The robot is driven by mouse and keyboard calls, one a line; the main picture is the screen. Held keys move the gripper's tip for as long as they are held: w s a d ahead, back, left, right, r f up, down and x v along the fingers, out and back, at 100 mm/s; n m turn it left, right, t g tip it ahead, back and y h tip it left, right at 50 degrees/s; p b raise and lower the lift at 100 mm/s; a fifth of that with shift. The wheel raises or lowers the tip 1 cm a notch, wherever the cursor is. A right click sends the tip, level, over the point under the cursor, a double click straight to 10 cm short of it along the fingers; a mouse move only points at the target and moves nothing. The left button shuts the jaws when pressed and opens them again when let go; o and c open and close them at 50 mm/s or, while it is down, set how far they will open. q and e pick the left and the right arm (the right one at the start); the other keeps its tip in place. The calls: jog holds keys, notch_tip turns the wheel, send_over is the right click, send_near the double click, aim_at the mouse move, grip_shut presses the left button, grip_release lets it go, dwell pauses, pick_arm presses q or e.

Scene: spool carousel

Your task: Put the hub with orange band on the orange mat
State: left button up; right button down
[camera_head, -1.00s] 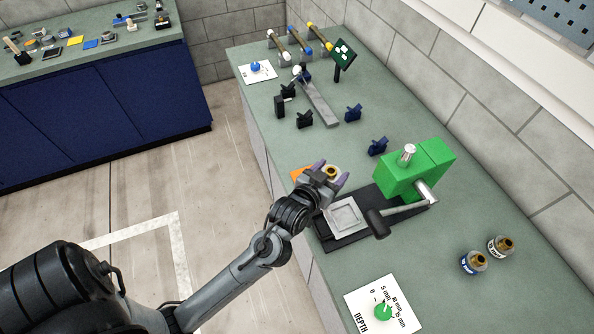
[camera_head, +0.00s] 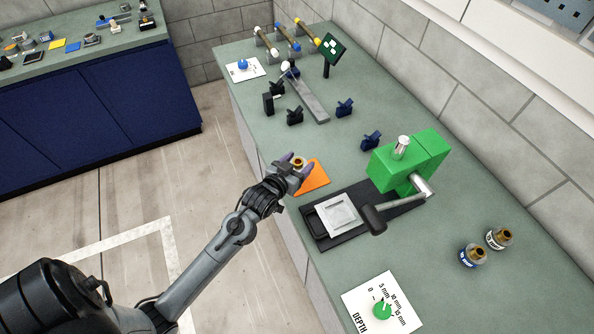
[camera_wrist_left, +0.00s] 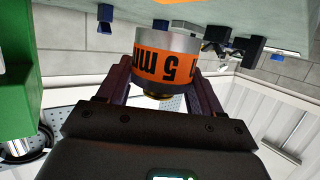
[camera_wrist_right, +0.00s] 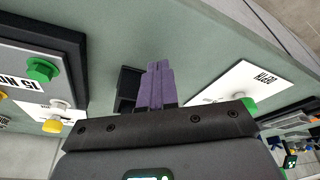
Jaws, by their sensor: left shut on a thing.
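The hub with orange band (camera_wrist_left: 166,65) is a grey cylinder with a wide orange band marked "5 m…", large in the left wrist view. My left gripper (camera_head: 293,165) is shut on it, and its brassy top (camera_head: 298,162) shows between the fingers in the head view. The orange mat (camera_head: 316,180) lies on the green counter, its left part hidden by the gripper. The hub appears over or beside the mat's far-left edge; its height above the counter is unclear. My right gripper (camera_wrist_right: 155,85) is shut and empty in the right wrist view, outside the head view.
The black press base (camera_head: 352,228) with a square plate and green press (camera_head: 408,165) stands right of the mat. Two banded hubs (camera_head: 474,256) stand at the right. Dark blue holders (camera_head: 371,140) and a grey rail (camera_head: 310,105) lie beyond the mat.

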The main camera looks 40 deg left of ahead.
pick_arm(q)
jog(key=shift+a+f, duration=0.1)
jog(key=shift+a, duration=0.05)
jog(key=shift+f, duration=1.9)
pick_arm(e)
jog(key=shift+f, duration=0.2)
pick_arm(q)
jog(key=shift+f, duration=0.1)
jog(key=o, duration=1.6)
jog(key=shift+f, duration=0.15)
